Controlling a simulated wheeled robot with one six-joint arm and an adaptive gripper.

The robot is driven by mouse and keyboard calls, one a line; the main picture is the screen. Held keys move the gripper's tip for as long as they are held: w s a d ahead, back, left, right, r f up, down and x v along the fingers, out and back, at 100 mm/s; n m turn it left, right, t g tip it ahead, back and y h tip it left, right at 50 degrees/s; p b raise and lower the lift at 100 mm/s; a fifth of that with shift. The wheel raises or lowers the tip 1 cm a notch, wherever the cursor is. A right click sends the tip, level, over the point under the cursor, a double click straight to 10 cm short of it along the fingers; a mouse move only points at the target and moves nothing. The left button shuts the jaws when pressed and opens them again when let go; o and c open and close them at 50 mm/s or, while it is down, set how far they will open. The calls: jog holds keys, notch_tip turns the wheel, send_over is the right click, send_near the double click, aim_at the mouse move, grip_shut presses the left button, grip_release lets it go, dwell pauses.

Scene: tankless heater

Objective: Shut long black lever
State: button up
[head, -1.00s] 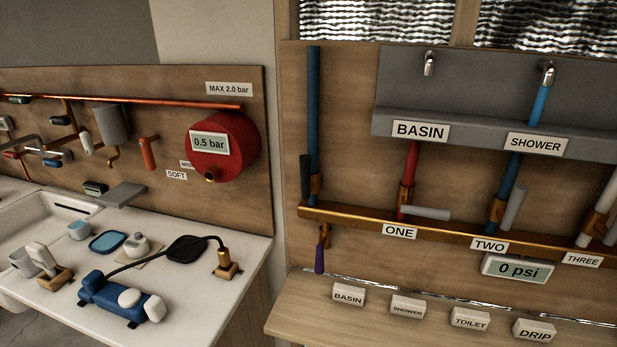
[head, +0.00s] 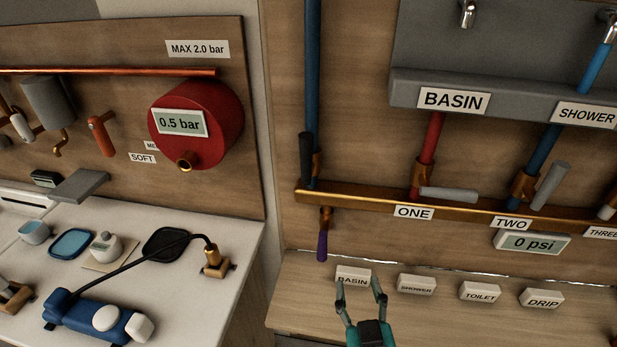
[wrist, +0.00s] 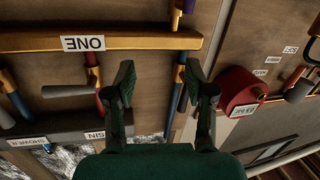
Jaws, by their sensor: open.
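The long black lever (head: 306,158) stands upright along the left side of the tall blue pipe (head: 313,80), at a copper valve on the left end of the copper manifold. My gripper (head: 358,287) is open and empty in the head view, below and to the right of the lever, in front of the BASIN block. In the upside-down wrist view, my gripper (wrist: 161,78) has its fingers spread, with the blue pipe (wrist: 175,104) showing between them near the right finger.
A purple-handled valve (head: 322,243) hangs below the manifold (head: 370,198). A grey lever (head: 448,194) sticks out right from the red pipe. Label blocks (head: 417,284) line the wooden ledge. A red tank (head: 205,115) is on the left panel, beyond a gap.

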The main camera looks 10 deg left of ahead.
jog(key=w+a+r, duration=0.5)
jog(key=a+r, duration=0.1)
jog(key=r, duration=0.3)
jog(key=m+t, duration=0.1)
jog(key=m, duration=0.1)
send_near(306, 152)
jog(key=w, duration=0.3)
jog(key=w+a, duration=0.1)
jog(key=w, duration=0.3)
jog(key=w+a, duration=0.1)
jog(key=w, duration=0.3)
jog(key=shift+w+f, duration=0.1)
jog(key=shift+w, duration=0.05)
grip_shut()
